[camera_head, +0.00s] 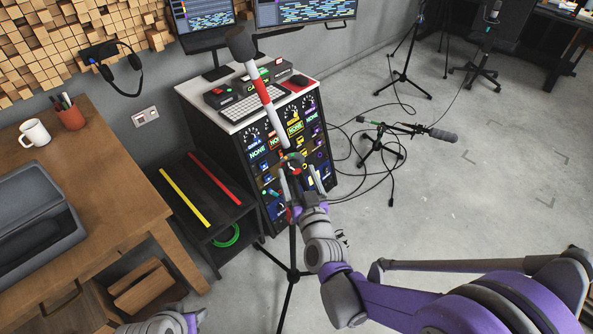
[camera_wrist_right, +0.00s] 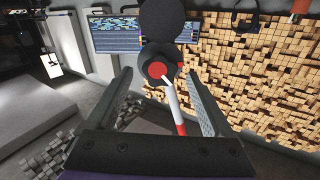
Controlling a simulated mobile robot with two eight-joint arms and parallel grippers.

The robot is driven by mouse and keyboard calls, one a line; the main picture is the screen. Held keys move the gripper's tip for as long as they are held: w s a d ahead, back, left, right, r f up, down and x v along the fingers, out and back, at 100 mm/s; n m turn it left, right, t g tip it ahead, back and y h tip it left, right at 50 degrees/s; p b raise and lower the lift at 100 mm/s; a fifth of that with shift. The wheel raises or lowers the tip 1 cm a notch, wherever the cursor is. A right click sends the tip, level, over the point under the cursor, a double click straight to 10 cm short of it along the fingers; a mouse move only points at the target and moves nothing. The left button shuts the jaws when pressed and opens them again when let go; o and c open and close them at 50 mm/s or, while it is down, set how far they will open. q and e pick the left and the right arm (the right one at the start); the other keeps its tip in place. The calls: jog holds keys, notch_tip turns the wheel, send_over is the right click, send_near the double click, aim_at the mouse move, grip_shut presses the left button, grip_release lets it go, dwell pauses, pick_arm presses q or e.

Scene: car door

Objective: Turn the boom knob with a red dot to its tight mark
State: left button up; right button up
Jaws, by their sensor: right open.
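The boom stand (camera_head: 292,240) stands upright on the floor, and its red-and-white boom (camera_head: 262,92) slants up to a dark microphone end (camera_head: 239,43). The boom knob (camera_head: 292,160) sits at the joint; in the right wrist view it is dark and round with a red dot (camera_wrist_right: 157,69) on its face. My right gripper (camera_head: 300,172) is open, fingers either side of the knob's line; in the right wrist view the knob appears between the spread fingers (camera_wrist_right: 162,90), with no visible contact. I cannot make out the tight mark. My left gripper (camera_head: 191,321) is partly cut off at the bottom edge.
A rack (camera_head: 187,99) with knobs and a keyboard stands behind the boom stand. A low black table (camera_head: 198,211) with yellow and red bars is left of it, beside a wooden desk (camera_head: 118,200).

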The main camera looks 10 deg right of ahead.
jog(key=shift+w, duration=0.75)
grip_shut()
